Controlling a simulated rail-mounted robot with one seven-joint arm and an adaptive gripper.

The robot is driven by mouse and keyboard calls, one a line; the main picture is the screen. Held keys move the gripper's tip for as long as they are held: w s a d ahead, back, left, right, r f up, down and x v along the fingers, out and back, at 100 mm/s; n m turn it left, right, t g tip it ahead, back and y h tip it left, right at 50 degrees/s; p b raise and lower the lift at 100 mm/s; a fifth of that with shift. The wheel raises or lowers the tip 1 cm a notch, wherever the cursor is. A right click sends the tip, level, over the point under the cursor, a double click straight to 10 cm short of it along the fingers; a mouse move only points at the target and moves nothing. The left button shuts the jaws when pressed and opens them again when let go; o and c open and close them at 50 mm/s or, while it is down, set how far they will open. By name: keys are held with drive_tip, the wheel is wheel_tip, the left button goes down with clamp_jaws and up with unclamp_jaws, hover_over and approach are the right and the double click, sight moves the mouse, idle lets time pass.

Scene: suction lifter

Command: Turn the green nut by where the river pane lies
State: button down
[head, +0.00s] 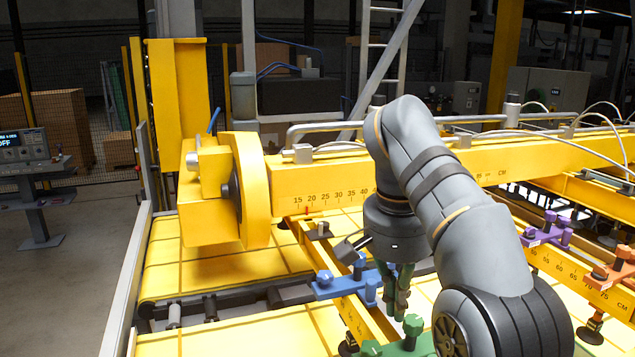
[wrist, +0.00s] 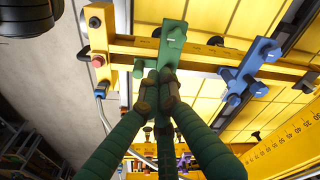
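A green clamp (head: 407,347) with a green knob-like nut (head: 413,325) sits on the yellow cross beam at the bottom of the head view. The green clamp also shows in the wrist view (wrist: 173,40), beyond my fingertips. My gripper (head: 396,298) points down, with green jointed fingers, just behind and left of that nut in the head view. In the wrist view my fingertips (wrist: 159,92) are close together, just short of the clamp. I cannot tell whether they touch it or hold anything. No pane is clearly recognisable as the river pane.
A blue clamp (head: 347,283) is on the same beam close to my gripper. Purple (head: 550,232) and orange (head: 617,270) clamps stand at the right. A long yellow beam (head: 320,187) with a centimetre scale crosses behind my arm. A console (head: 25,145) stands at the far left.

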sight(405, 324)
drive_tip(key=w+d+f+m+b, duration=0.1)
drive_tip(key=f, duration=0.1)
drive_tip(key=w+d+f+m+b, duration=0.1)
drive_tip(key=f, duration=0.1)
drive_tip(key=d+f+m+b, duration=0.1)
drive_tip(key=f+m, duration=0.1)
drive_tip(key=shift+w+f+t+h+b, duration=0.25)
drive_tip(key=shift+w+t+h+b, duration=0.05)
drive_tip(key=shift+w+t, duration=0.1)
drive_tip(key=shift+s+a+f, duration=0.1)
drive_tip(key=shift+a+f, duration=0.1)
drive_tip(key=shift+d, duration=0.25)
idle(0.5)
drive_tip(key=shift+w+r+p, duration=0.15)
drive_tip(key=shift+w+p, duration=0.1)
drive_tip(key=shift+p, duration=0.05)
drive_tip(key=shift+s+a, duration=0.2)
drive_tip(key=shift+a, duration=0.05)
idle(0.4)
